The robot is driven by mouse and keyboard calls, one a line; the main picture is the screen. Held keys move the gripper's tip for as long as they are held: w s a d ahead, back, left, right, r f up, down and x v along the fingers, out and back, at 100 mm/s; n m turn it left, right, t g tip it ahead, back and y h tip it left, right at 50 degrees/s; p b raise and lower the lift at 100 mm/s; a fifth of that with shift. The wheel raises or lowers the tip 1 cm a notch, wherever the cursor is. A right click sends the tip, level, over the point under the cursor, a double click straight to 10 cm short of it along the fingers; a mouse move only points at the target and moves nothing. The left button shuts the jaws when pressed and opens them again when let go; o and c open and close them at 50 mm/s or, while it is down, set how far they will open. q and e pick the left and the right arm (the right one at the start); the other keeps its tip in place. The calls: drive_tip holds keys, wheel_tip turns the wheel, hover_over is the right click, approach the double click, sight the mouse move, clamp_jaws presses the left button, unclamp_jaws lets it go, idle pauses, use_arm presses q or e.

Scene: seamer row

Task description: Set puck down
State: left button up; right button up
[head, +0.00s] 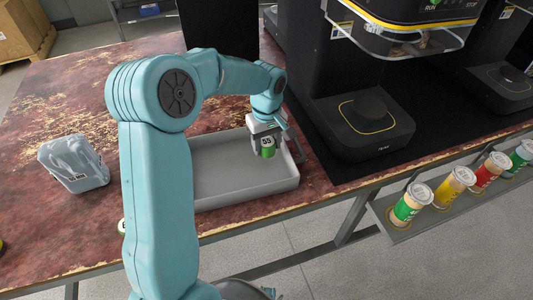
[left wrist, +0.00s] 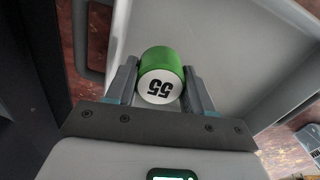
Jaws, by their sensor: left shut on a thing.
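The puck (head: 267,148) is a small green cylinder with a white face marked 55. My left gripper (head: 268,146) is shut on it, over the right part of a grey tray (head: 200,203). In the left wrist view the puck (left wrist: 161,75) sits between the two fingers of my left gripper (left wrist: 160,85), with the tray (left wrist: 215,25) beyond it. I cannot tell whether the puck touches the tray floor. The visible tray floor is bare; my arm hides its left part. My right gripper is not in view.
A grey-white tub (head: 73,163) stands on the worn red table at left. A black machine (head: 345,80) stands right of the tray. Cans (head: 411,203) sit on a rack (head: 395,228) at the front right. A small round thing (head: 122,226) is partly hidden by my arm.

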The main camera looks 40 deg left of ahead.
sight(267, 153)
use_arm(q)
wheel_tip(267, 153, down, 4)
drive_tip(key=shift+f, duration=0.15)
drive_tip(key=shift+f+b, duration=0.15)
drive_tip(key=shift+b, duration=0.15)
drive_tip(key=o, duration=1.1)
